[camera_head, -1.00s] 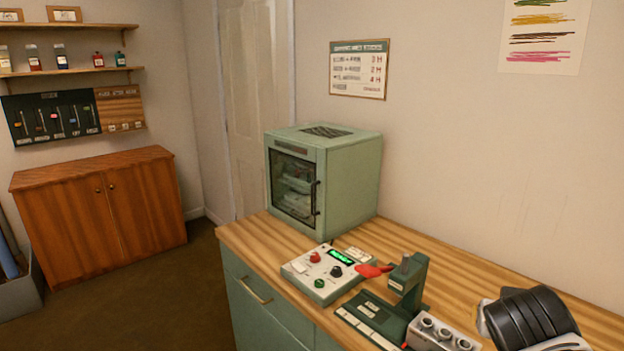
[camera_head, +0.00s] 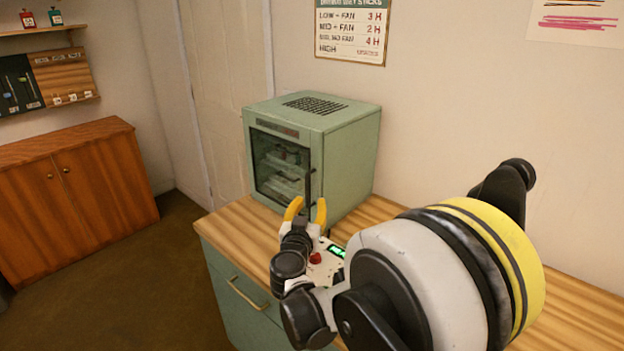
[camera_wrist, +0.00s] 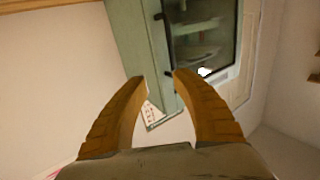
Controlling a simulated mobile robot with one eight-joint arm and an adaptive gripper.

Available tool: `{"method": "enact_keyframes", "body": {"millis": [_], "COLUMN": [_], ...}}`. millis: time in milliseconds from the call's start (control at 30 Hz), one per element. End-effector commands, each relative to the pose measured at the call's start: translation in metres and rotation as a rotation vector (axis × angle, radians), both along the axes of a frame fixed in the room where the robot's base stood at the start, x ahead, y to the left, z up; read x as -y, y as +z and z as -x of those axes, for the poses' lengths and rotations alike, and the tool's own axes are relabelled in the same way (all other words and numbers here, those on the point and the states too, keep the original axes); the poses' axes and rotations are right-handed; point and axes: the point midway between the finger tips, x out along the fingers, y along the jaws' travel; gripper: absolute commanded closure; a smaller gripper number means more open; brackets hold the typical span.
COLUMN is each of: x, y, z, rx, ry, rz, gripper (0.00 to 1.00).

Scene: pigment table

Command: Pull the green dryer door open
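The green dryer (camera_head: 345,160) stands at the back of the wooden counter in the head view. Its door (camera_head: 282,165) has a dark glass pane and looks closed, with racks visible behind the glass. A dark vertical handle (camera_head: 311,184) runs along the door's right edge. In the wrist view the dryer (camera_wrist: 140,45) appears tilted, with the handle (camera_wrist: 168,42) just beyond the fingertips. My gripper (camera_head: 307,207) has two yellow fingers spread apart with nothing between them. It is in front of the door's lower right; the wrist view also shows the open fingers (camera_wrist: 159,76).
A control box (camera_head: 325,262) with a red knob and green display is partly hidden by my arm. Bare wooden counter (camera_head: 240,232) lies left of my gripper. A brown cabinet (camera_head: 75,195) stands at the left, and a wall is behind the dryer.

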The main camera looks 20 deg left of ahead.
Motion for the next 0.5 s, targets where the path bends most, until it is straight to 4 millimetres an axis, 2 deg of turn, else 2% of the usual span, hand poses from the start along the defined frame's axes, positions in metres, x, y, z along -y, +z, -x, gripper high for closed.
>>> {"method": "enact_keyframes", "body": {"millis": [33,100,200,267,500], "x": [-0.011,-0.02,-0.025,-0.026,-0.034], "y": [-0.004,-0.008,-0.01,-0.01,-0.011], "z": [0.003,0.005,0.0,-0.008,-0.056], "rx": [0.012,0.023,0.028,0.028,0.027], "ry": [0.016,0.03,0.036,0.035,0.032], "rz": [-0.006,-0.012,-0.016,-0.016,-0.015], "gripper": [0.68,0.68,0.68,0.68,0.68]}}
